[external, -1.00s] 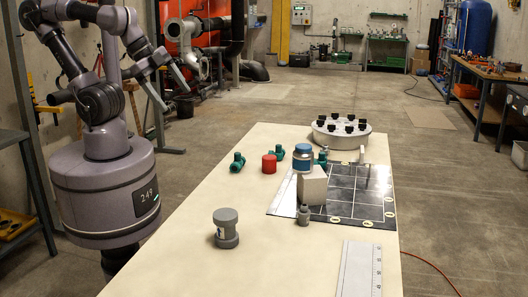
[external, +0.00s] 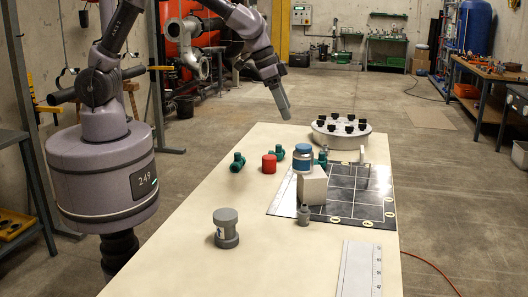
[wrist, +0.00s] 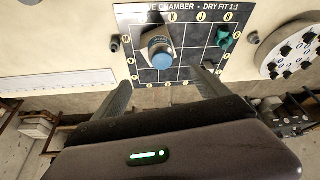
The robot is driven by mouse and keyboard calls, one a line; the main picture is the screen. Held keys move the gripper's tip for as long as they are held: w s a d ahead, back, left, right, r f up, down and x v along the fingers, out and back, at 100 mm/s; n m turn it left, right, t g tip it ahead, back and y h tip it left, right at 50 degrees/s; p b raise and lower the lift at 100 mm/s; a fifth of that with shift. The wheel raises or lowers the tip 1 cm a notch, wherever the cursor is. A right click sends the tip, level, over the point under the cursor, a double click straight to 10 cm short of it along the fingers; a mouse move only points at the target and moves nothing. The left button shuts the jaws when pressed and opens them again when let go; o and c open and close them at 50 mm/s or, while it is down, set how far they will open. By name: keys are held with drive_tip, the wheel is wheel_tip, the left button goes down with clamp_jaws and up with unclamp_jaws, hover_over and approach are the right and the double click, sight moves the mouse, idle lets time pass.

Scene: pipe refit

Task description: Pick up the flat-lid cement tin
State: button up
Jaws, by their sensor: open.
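A tin with a blue lid and a pale band (external: 303,154), which looks like the cement tin, stands upright on a white block (external: 312,186) at the near left part of the dark grid mat. In the wrist view, the tin's round blue lid (wrist: 161,55) shows beyond and between my fingers. My gripper (external: 285,112) hangs above the far part of the table, pointing down, beyond and higher than the tin. In the wrist view, my gripper (wrist: 163,84) has its fingers spread wide with nothing between them, apart from the tin.
A red cylinder (external: 269,163) and green fittings (external: 237,162) stand left of the tin. A small grey fitting (external: 304,215) is by the block. A grey flanged piece (external: 226,228) stands nearer. A round plate with black knobs (external: 342,132) lies at the far end.

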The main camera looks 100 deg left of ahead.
sight(307, 158)
drive_tip(key=b+x, duration=0.3)
drive_tip(key=x, duration=0.6)
drive_tip(key=b+x, duration=0.2)
drive_tip(key=x, duration=0.7)
drive_tip(key=shift+w+a+f+b, duration=0.15)
drive_tip(key=shift+a+f+b, duration=0.1)
drive_tip(key=shift+b, duration=0.15)
drive_tip(key=shift+r, duration=0.2)
drive_tip(key=c, duration=0.3)
clamp_jaws()
